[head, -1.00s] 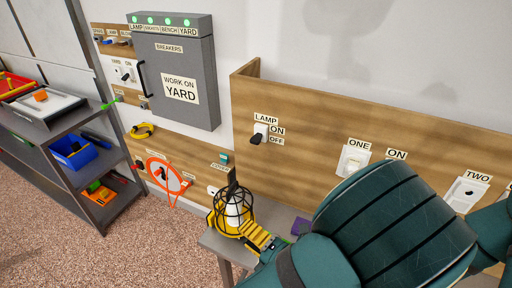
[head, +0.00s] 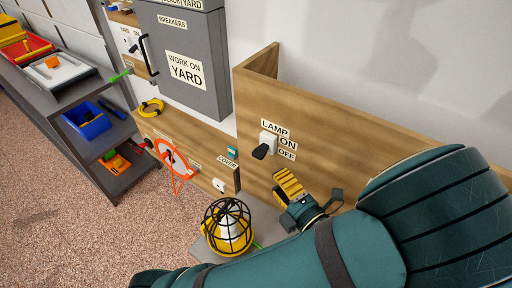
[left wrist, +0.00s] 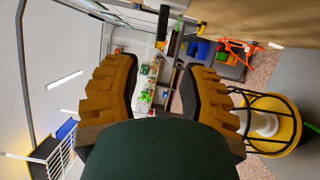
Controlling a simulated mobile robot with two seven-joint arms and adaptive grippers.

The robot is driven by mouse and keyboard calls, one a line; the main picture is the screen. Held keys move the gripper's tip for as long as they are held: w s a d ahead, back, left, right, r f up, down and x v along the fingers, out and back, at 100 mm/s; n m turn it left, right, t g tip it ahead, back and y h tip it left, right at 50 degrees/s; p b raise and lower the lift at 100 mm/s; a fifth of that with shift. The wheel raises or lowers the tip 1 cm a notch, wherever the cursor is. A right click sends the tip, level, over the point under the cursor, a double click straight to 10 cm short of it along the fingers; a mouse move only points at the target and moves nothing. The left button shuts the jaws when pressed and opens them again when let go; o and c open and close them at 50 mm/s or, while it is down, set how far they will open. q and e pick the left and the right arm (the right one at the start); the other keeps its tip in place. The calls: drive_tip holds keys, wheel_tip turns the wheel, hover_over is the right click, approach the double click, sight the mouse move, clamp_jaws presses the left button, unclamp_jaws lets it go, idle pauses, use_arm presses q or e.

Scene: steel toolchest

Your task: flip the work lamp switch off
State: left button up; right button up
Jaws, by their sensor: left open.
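The lamp switch (head: 268,138) is a white plate with a black lever (head: 260,151) on the wooden panel, beside LAMP, ON and OFF labels. The lever sticks out from the plate toward the lower left; I cannot tell for certain which label it stands at. My left gripper (head: 290,186), with yellow fingers, is below and slightly right of the switch, apart from it. In the left wrist view its two fingers (left wrist: 155,70) are spread, with nothing between them. The yellow caged work lamp (head: 228,232) stands below left of the gripper; it also shows in the left wrist view (left wrist: 268,122). My right gripper is not in view.
The wooden panel (head: 350,140) runs to the right behind my arm. A grey breaker box (head: 188,65) hangs at the upper left. A lower board carries an orange ring (head: 172,158) and a COVER label. A grey shelf (head: 75,100) with bins stands far left.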

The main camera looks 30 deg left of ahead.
sight(254, 150)
use_arm(q)
drive_tip(key=x, duration=1.2)
drive_tip(key=shift+f, duration=0.1)
drive_tip(key=shift+o, duration=0.2)
